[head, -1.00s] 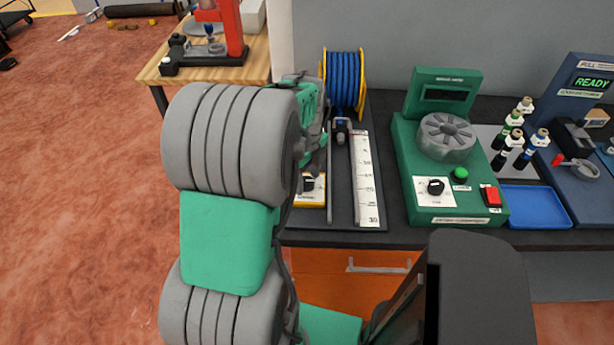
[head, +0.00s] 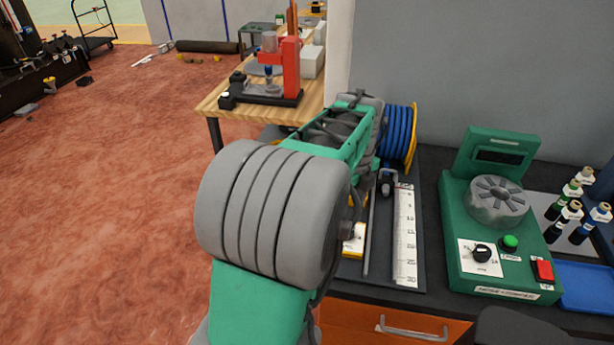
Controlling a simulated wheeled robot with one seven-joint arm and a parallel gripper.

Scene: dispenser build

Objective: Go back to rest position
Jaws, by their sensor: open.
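My arm rises through the middle of the head view in grey and green, its far links over the left end of the dark bench (head: 455,312). My gripper is not visible; the arm's own links hide that area. Behind and beside the arm are a blue hose reel (head: 399,137) with a yellow rim and a white measuring scale (head: 405,238) on a dark board. A green machine (head: 498,262) with a grey slotted drum (head: 497,201) stands to the right of the scale.
A wooden table (head: 212,104) with a red press (head: 291,68) stands at the back. Small bottles (head: 571,208) and a blue tray (head: 588,287) are at the right. An orange drawer (head: 350,325) is below the bench. Open reddish floor (head: 110,190) lies to the left.

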